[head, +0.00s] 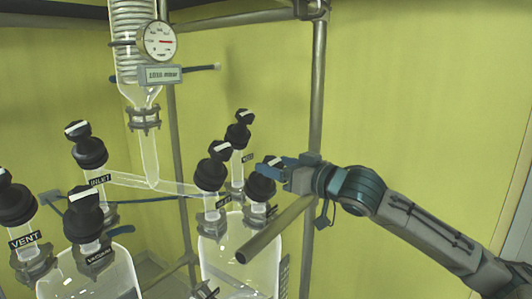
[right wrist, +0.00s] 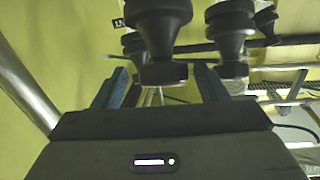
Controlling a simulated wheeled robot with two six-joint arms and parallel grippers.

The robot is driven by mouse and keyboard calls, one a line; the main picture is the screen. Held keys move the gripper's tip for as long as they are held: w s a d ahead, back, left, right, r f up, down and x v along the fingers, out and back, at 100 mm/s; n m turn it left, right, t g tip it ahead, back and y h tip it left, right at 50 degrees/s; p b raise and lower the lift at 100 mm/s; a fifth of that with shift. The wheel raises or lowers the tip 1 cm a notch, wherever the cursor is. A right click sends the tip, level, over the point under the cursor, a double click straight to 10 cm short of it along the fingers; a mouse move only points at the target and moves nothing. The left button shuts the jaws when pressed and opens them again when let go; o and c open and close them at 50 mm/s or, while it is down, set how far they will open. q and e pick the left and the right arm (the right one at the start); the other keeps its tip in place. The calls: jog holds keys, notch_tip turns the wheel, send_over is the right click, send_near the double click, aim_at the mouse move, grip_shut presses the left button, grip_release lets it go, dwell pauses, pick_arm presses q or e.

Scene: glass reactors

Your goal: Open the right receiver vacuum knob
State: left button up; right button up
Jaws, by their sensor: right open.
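The right receiver (head: 240,258) is a clear glass vessel with several black knobs on its necks. Its right-hand knob (head: 262,187), with a white mark on top, is beside my right gripper (head: 272,168); its label is too small to read, but its place matches the VACUUM knob on the left receiver. My right gripper is open, its blue fingers at the knob's upper part and partly hiding it. In the right wrist view, a black knob (right wrist: 162,35) stands between and beyond the two spread fingers (right wrist: 158,88). I cannot tell whether they touch it. My left gripper does not show.
The right receiver's other knobs (head: 213,168) (head: 238,133) stand close by. A grey metal bar (head: 272,232) runs just below my gripper, and an upright post (head: 317,90) stands behind. The left receiver (head: 105,275) has VENT, INLET and VACUUM knobs. Right of the post is open.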

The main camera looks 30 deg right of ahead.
aim_at(266, 163)
jog(key=shift+w+a+r+p, duration=0.25)
jog(key=shift+w+p, duration=0.2)
jog(key=shift+p, duration=0.15)
jog(key=shift+p+x, duration=0.85)
jog(key=shift+x, duration=0.5)
jog(key=shift+f, duration=0.25)
jog(key=c, duration=1)
